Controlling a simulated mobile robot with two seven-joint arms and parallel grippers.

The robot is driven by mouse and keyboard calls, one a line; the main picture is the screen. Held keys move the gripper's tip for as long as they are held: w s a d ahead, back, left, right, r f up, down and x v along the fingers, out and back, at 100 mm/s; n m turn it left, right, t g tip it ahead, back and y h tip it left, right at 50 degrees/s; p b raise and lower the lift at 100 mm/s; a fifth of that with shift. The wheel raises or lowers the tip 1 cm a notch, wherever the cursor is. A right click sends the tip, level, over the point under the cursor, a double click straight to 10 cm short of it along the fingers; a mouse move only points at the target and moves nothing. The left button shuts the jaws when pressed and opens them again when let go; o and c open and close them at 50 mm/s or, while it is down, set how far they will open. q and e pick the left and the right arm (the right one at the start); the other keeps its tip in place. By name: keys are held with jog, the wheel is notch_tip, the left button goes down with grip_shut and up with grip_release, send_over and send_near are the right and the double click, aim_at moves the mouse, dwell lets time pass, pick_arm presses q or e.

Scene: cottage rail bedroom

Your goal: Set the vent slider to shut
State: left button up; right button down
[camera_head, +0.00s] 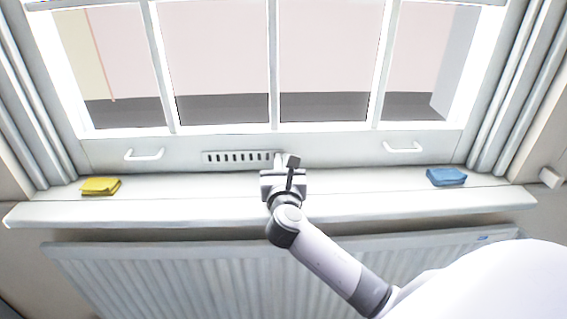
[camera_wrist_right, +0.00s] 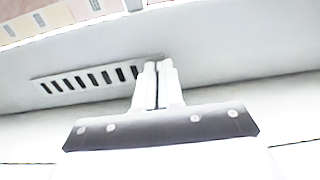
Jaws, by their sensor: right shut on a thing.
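The vent (camera_head: 238,157) is a pale strip with a row of dark slots, set in the lower window frame left of my right gripper. The slots show dark in the head view and in the right wrist view (camera_wrist_right: 85,79). My right gripper (camera_head: 281,159) is at the right end of the vent. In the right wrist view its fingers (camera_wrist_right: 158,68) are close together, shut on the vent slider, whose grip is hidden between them. The fingers hide the right end of the vent. My left gripper is not in view.
A yellow folded cloth (camera_head: 101,186) lies on the left of the sill (camera_head: 180,213), and a blue one (camera_head: 446,177) on the right. White handles (camera_head: 144,155) (camera_head: 403,148) flank the vent on the window frame. A radiator (camera_head: 180,275) is below the sill.

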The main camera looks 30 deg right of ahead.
jog(key=shift+w+a, duration=0.35)
jog(key=shift+a, duration=0.25)
jog(key=shift+w+a, duration=0.35)
jog(key=shift+a, duration=0.25)
jog(key=c, duration=1.2)
grip_release()
jog(key=shift+c, duration=0.2)
jog(key=shift+v, duration=3.6)
